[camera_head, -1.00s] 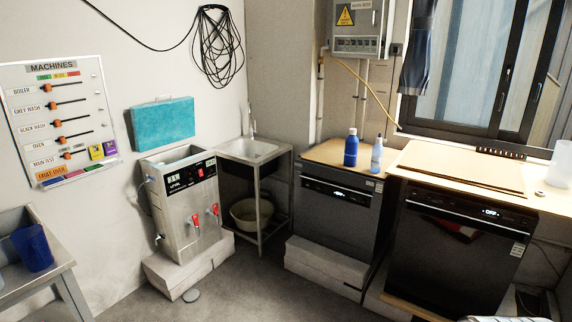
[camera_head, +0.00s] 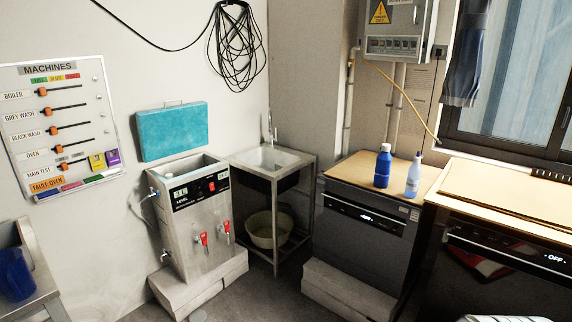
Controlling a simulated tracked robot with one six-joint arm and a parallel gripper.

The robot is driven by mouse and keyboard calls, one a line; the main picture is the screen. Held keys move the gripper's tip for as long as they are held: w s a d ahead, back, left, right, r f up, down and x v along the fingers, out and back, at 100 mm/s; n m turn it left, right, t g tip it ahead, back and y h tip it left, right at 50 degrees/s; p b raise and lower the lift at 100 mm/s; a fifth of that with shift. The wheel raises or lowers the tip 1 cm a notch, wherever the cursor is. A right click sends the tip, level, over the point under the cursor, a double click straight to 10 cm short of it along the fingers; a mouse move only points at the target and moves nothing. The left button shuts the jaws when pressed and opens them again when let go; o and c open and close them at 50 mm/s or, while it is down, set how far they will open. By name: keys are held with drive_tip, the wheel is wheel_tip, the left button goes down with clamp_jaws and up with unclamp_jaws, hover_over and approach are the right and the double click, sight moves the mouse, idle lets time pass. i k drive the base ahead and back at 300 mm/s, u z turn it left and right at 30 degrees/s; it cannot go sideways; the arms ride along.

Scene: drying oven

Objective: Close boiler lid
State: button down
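The boiler (camera_head: 196,222) is a steel box with a black control panel and two red taps on its front. It stands on a pale block against the left wall. Its top is open and the inside shows. The teal lid (camera_head: 172,131) is raised, standing nearly upright behind the opening, with a small handle on its upper edge. My gripper is not in view. A whitish part at the bottom right edge keeps its place in the picture and seems to be mine.
A sink on a metal stand (camera_head: 272,163) is right of the boiler. Two dark machines (camera_head: 360,229) stand further right, with a blue bottle (camera_head: 382,167) and a spray bottle (camera_head: 413,177) on top. A metal table (camera_head: 40,290) is at lower left. Some grey floor shows in front.

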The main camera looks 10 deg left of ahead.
sight(163, 131)
drive_tip(key=u, duration=0.15)
drive_tip(key=i, duration=0.85)
drive_tip(key=u, duration=0.35)
drive_tip(key=i, duration=0.95)
drive_tip(key=u, duration=0.65)
drive_tip(key=i, duration=0.8)
drive_tip(key=u, duration=0.85)
drive_tip(key=i, duration=1.25)
drive_tip(key=u, duration=0.45)
